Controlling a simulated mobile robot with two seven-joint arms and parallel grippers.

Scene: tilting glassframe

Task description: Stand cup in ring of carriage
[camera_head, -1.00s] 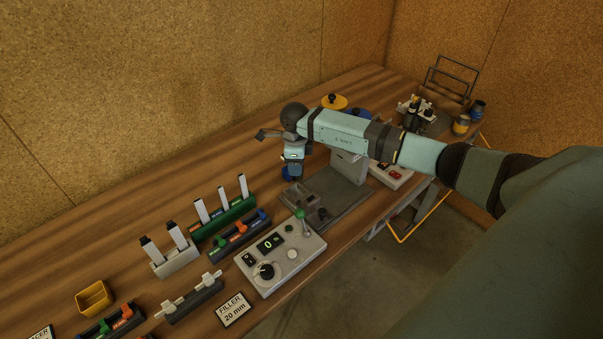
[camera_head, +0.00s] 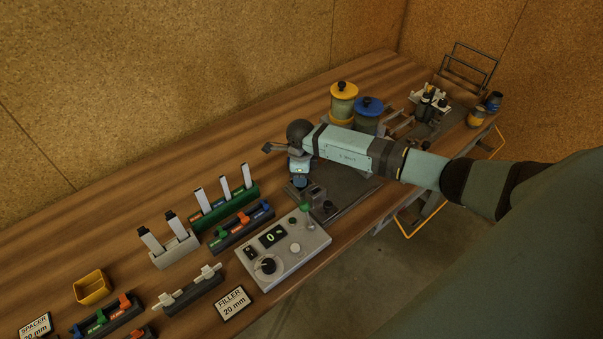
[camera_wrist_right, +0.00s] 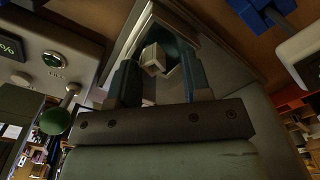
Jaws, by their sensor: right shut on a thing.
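My right gripper (camera_head: 299,184) points down over the left end of a dark grey machine plate (camera_head: 345,184), beside a small grey block (camera_head: 318,194). In the right wrist view, the two fingers of the right gripper (camera_wrist_right: 158,72) are shut on a small pale thing (camera_wrist_right: 153,58), which looks like the cup. Most of the cup is hidden in the head view by the gripper. The carriage and its ring cannot be made out clearly; the arm and gripper cover much of the machine. My left gripper is not in view.
A control box (camera_head: 283,249) with a green-knobbed lever (camera_head: 305,208) stands close in front of the gripper. A green rack (camera_head: 225,207) with white sticks is to its left. Jars with yellow (camera_head: 343,90) and blue lids (camera_head: 369,105) stand behind the arm. The back-left table is clear.

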